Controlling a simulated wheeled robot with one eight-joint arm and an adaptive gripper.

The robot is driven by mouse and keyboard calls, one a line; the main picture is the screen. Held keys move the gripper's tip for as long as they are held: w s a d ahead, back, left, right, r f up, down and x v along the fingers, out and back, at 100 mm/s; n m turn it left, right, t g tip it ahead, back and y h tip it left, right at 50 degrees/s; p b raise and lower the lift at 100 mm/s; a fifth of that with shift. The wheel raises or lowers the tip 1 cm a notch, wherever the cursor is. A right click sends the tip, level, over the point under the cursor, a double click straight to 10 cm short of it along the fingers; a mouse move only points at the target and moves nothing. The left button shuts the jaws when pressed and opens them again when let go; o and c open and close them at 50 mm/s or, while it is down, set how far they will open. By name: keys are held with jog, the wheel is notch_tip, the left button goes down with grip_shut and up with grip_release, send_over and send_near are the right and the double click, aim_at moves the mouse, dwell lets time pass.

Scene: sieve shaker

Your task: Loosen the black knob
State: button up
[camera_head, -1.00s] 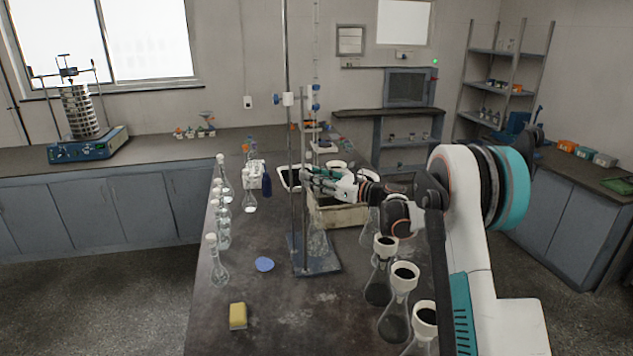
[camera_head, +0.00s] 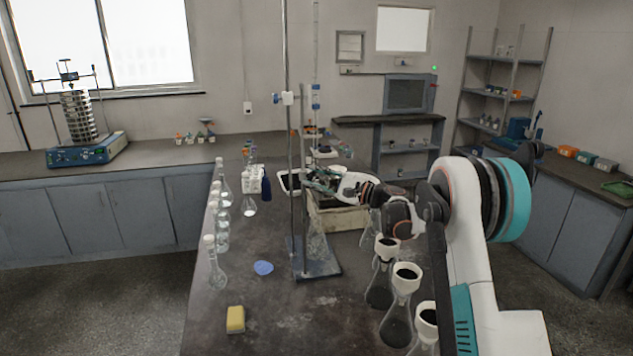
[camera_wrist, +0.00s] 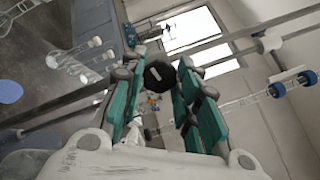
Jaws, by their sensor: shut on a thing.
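My gripper (camera_head: 316,182) is above the bench, behind the stand poles in the head view. In the wrist view its green-padded fingers (camera_wrist: 160,82) are on either side of a black, many-sided knob (camera_wrist: 160,75) with a small pale mark, shut on it. The knob is too small to make out at the gripper in the head view. The sieve shaker (camera_head: 78,120), a stack of metal sieves on a blue base, stands on the far left counter, well away from my gripper. Its top carries a dark crossbar between upright rods.
A metal stand (camera_head: 318,268) rises close to my gripper. Flasks with black-filled funnels (camera_head: 405,275) stand beside my arm. Several glass flasks (camera_head: 217,270) line the bench's left edge. A yellow sponge (camera_head: 235,320) and blue disc (camera_head: 263,268) lie in front. Floor between bench and left counter is clear.

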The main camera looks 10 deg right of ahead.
jog(key=n, duration=0.5)
jog(key=shift+f+g+y+b, duration=0.15)
jog(key=shift+g+y+b, duration=0.15)
jog(key=shift+g+b, duration=0.1)
jog(key=shift+n, duration=0.4)
jog(key=o, duration=1.1)
jog(key=v, duration=1.2)
